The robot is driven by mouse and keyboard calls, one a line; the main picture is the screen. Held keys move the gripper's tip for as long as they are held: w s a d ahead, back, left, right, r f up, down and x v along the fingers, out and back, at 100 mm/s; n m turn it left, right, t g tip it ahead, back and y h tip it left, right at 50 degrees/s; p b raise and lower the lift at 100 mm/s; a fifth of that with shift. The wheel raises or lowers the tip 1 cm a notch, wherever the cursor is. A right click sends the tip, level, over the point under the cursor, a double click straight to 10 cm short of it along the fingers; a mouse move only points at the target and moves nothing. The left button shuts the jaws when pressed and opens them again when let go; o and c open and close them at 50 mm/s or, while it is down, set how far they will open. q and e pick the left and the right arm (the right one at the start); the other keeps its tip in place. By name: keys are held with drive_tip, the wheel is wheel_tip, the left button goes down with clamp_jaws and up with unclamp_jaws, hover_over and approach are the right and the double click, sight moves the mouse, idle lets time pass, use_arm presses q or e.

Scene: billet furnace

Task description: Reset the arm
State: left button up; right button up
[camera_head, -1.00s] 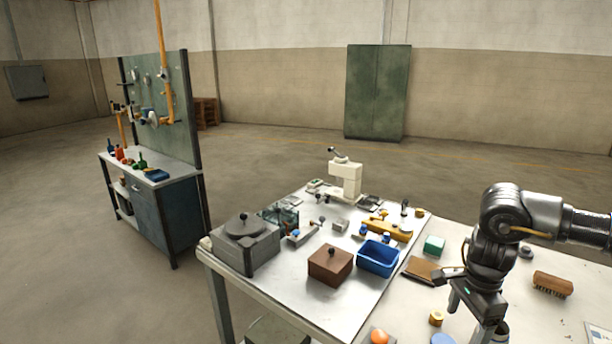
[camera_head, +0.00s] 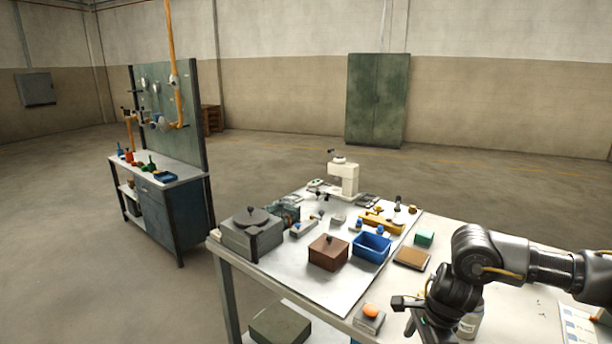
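My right arm comes in from the right edge over the near right part of the table. My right gripper (camera_head: 424,332) points down at the bottom edge of the picture, just right of a small block with an orange ball (camera_head: 370,311) on it. Its fingertips are cut off by the frame, so I cannot tell whether it is open or holds anything. My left gripper is not in view.
A bottle (camera_head: 470,325) stands beside my wrist. A workbench (camera_head: 172,215) stands at left.

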drive_tip(key=s+a+f+m+t+y, duration=0.1)
drive_tip(key=s+a+m+t+y, duration=0.25)
drive_tip(key=a+m, duration=0.75)
drive_tip(key=s+a+f+m+t+y, duration=0.15)
drive_tip(key=s+a+m+y, duration=0.5)
drive_tip(key=a, duration=0.85)
drive_tip(key=s+d+f+m+t+h, duration=0.15)
drive_tip(key=d+m+h, duration=0.35)
drive_tip(key=m, duration=0.6)
drive_tip(key=s+d+f+m+t+h, duration=0.1)
drive_tip(key=d+f+m+t+h, duration=0.15)
drive_tip(key=d+m, duration=0.6)
drive_tip(key=s+d+f+m+g+h, duration=0.25)
drive_tip(key=s+d+f+m, duration=0.25)
drive_tip(key=s+d+m, duration=0.25)
drive_tip(key=s+d+f+m+g+h, duration=0.2)
drive_tip(key=s+d+f+m+g, duration=0.2)
drive_tip(key=s+d+m, duration=0.35)
drive_tip(key=s+a+f+g, duration=0.1)
drive_tip(key=s+f, duration=0.1)
drive_tip(key=f, duration=1.2)
drive_tip(key=s+a+f, duration=0.1)
drive_tip(key=f, duration=1.3)
drive_tip(key=s+d+f+g, duration=0.1)
drive_tip(key=s+d+f, duration=0.2)
drive_tip(key=s+f, duration=1)
drive_tip(key=shift+s+f, duration=0.3)
drive_tip(key=shift+s, duration=0.9)
